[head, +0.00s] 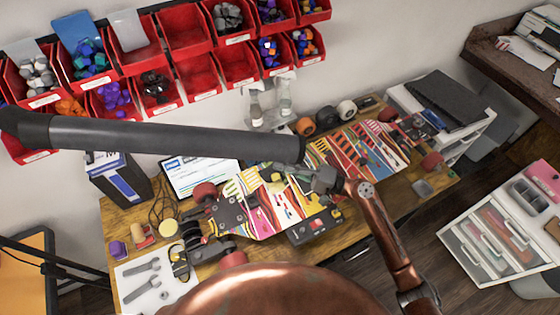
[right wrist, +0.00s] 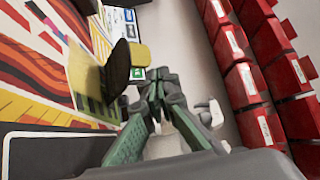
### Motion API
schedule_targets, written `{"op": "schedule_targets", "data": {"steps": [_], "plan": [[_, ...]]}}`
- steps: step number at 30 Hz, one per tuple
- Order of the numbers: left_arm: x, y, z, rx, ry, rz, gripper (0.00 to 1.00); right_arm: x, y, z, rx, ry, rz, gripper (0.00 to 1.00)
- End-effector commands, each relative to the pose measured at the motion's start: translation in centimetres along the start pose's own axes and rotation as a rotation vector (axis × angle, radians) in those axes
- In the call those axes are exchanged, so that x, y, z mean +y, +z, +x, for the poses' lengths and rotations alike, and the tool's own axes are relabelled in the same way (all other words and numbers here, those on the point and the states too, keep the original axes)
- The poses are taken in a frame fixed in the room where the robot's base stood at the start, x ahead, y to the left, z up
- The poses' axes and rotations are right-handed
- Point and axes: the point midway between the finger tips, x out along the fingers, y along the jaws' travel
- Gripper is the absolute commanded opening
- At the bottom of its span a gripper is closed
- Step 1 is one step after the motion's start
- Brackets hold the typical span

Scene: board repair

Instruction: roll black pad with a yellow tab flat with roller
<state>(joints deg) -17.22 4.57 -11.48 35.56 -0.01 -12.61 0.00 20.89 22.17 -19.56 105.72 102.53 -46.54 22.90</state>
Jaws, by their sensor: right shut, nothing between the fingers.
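In the right wrist view a dark oval pad (right wrist: 118,68) with a yellow tab (right wrist: 140,54) stands out over the striped board. It looks raised at an angle; I cannot tell how much of it touches the board. In the head view small dark and yellow shapes near the gripper are too small to read surely. My right gripper (head: 322,179) is over the patterned board (head: 262,210). Its green fingers (right wrist: 159,82) are shut and empty, beside the pad and apart from it in the wrist picture. I cannot pick out the roller. My left gripper is not in view.
Red bins (head: 188,28) line the wall behind the wooden bench (head: 128,282). Wheels (head: 347,109) stand at the bench's back. A white mat (head: 135,298) with wrenches lies front left. A dark tool with a red button (head: 314,226) lies by the board. White drawers (head: 500,235) stand right.

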Motion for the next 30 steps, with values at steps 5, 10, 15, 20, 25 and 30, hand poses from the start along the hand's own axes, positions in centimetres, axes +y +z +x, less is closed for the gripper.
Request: {"op": "schedule_targets", "data": {"steps": [5,10,15,20,25,30], "plan": [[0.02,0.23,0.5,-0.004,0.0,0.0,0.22,0.51,0.53,-0.63,0.001,0.0,0.001,0.0],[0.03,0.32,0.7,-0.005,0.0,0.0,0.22,0.72,0.8,-0.97,0.002,0.001,0.001,0.0],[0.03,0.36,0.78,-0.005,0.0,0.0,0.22,0.8,0.91,-1.1,0.002,0.001,0.001,0.0],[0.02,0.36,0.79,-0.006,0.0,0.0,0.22,0.8,0.93,-1.12,0.002,0.001,0.001,0.0],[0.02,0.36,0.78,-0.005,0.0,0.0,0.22,0.79,0.93,-1.11,0.002,0.001,0.0,0.0],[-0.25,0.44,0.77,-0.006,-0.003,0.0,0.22,0.81,0.92,-1.18,0.002,0.001,0.001,0.0]]}}
